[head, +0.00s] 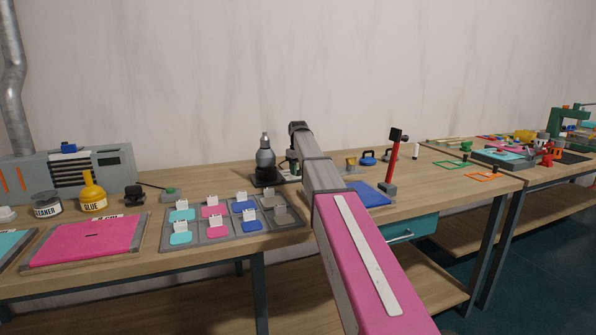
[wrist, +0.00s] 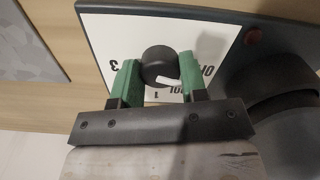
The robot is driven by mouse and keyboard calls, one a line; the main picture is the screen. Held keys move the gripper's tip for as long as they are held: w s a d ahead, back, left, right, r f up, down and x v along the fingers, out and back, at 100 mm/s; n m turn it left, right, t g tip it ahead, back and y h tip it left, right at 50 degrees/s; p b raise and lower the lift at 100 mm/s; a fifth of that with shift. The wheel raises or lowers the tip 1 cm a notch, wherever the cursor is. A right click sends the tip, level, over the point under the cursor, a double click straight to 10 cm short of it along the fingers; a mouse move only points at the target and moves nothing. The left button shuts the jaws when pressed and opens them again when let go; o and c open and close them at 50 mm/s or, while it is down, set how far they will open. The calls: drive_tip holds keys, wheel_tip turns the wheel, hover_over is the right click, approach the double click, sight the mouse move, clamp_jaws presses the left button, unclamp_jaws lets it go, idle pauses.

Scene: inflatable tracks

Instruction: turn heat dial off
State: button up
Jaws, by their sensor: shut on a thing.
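The heat dial (wrist: 158,64) is a round black knob in the wrist view. It sits on a white panel (wrist: 205,28) printed with black marks, including a 3 at the left, a 1 below, and larger lettering at the right that is partly hidden. My gripper (wrist: 158,76) has green fingers, one on each side of the dial, closed on it. In the head view, my arm reaches to the black and grey heat tool (head: 265,160) on its dark base.
A tray (head: 187,241) of coloured pieces lies left of my arm. A yellow glue bottle (head: 93,196) stands further left. In the wrist view, a dark round body (wrist: 285,105) is close at the right.

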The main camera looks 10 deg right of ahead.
sight(298, 170)
drive_tip(key=shift+n, duration=0.7)
drive_tip(key=o, duration=0.9)
drive_tip(key=shift+r, duration=0.1)
wheel_tip(298, 170, up, 11)
drive_tip(key=shift+f, duration=0.2)
